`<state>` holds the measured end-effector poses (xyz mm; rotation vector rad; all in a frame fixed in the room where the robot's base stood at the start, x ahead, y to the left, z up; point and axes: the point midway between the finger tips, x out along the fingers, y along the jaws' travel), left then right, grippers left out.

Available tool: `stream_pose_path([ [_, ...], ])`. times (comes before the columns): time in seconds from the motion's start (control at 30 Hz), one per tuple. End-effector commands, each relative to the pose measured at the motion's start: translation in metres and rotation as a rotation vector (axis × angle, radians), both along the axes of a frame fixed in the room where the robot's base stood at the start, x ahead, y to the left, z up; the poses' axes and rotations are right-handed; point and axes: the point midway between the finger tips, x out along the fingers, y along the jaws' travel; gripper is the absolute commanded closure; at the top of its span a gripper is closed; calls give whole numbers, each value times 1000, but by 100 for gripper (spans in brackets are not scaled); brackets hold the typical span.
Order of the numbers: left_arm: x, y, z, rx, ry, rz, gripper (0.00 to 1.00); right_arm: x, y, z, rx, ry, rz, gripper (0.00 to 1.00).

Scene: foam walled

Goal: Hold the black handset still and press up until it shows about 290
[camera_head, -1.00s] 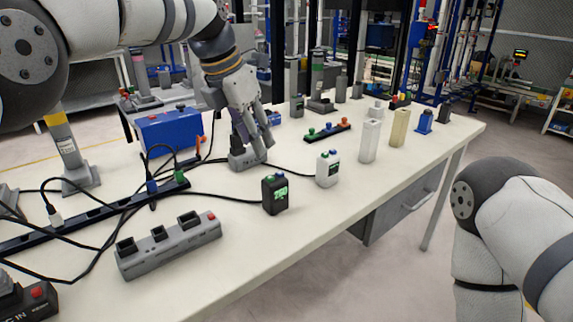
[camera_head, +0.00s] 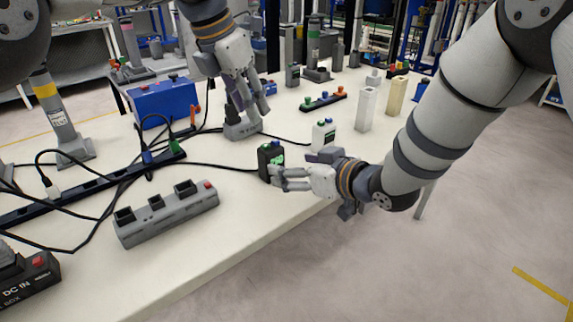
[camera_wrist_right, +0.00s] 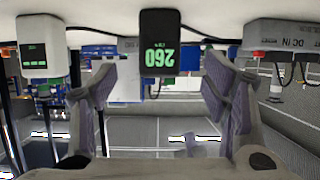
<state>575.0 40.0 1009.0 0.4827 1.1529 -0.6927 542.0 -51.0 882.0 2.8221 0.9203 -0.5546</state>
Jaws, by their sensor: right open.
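The black handset (camera_head: 270,157) stands on the table, with a blue and a green button on top. In the right wrist view the black handset (camera_wrist_right: 160,25) appears upside down, and its green display reads 260. My right gripper (camera_head: 281,179) is open at the handset's front edge. In the wrist view its two fingers (camera_wrist_right: 158,85) stand apart to either side of the handset, with gaps visible. My left gripper (camera_head: 250,108) hangs behind the handset, over a grey block; whether its fingers are parted or shut on anything is unclear.
A white handset (camera_head: 323,135) stands close behind my right gripper. White and cream blocks stand further right. The front-middle table is clear.

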Motion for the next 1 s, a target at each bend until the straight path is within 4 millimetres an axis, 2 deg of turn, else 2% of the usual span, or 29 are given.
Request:
stream_pose_path([
  [0.2, 0, 0, -1, 0, 0, 0, 67, 40, 30, -22, 0, 2, 1, 32],
  [0.4, 0, 0, 0, 0, 0, 0, 67, 65, 47, -35, 0, 2, 0, 32],
  [0.77, 0, 0, 0, 0, 0, 0, 67, 71, 51, -38, 0, 4, -3, 32],
  [1.0, 0, 0, 0, 0, 0, 0, 67, 71, 51, -38, 0, 4, -3, 84],
])
